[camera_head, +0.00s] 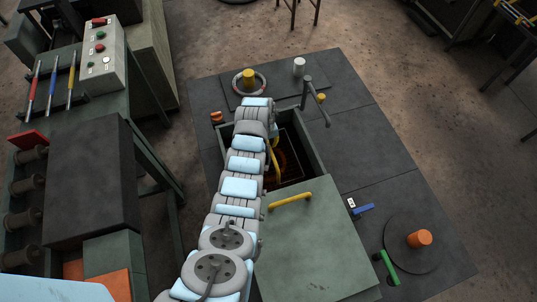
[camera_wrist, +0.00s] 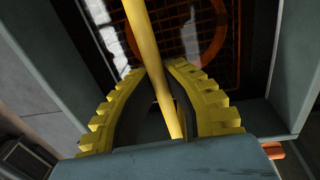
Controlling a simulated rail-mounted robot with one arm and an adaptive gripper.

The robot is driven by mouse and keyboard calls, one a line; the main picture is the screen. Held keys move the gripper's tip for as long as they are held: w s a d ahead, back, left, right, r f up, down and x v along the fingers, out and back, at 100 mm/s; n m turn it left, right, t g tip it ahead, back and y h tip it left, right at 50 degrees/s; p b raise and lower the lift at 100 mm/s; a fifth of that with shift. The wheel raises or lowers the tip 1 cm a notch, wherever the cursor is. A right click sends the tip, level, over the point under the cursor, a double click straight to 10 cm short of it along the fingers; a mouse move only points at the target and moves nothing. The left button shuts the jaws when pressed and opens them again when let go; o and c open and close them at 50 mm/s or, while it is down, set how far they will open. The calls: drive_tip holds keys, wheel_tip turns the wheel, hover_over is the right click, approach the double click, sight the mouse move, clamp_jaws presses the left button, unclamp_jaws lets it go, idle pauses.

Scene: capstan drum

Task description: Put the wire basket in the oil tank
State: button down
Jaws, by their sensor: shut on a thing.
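The oil tank (camera_head: 316,158) is a dark square opening in the floor plates, partly hidden by my arm. Its grey-green wall also shows in the wrist view (camera_wrist: 297,65). My gripper (camera_wrist: 161,68), with yellow ribbed fingers, is shut around a yellow bar, the handle (camera_wrist: 142,28) of the wire basket. The basket's dark mesh (camera_wrist: 180,12) lies beyond the fingers, with an orange ring showing at it. In the head view the yellow handle (camera_head: 275,155) shows beside my arm, over the opening. How deep the basket sits, and whether it touches the tank, I cannot tell.
A green lid plate (camera_head: 310,245) with a yellow handle lies at the opening's near side. A post with a crank arm (camera_head: 315,97) stands at the far right corner. A workbench with a control box (camera_head: 101,47) is at the left.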

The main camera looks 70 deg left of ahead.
wheel_tip(320, 180, down, 7)
drive_tip(key=b, duration=0.1)
drive_tip(key=shift+b, duration=0.35)
idle(0.4)
drive_tip(key=c, duration=1.2)
unclamp_jaws()
drive_tip(key=shift+c, duration=0.2)
drive_tip(key=shift+r, duration=0.15)
wheel_tip(320, 180, up, 12)
drive_tip(key=s+p, duration=0.1)
drive_tip(key=p, duration=0.1)
drive_tip(key=shift+p, duration=0.3)
drive_tip(key=shift+a+f, duration=0.1)
drive_tip(key=shift+f, duration=0.1)
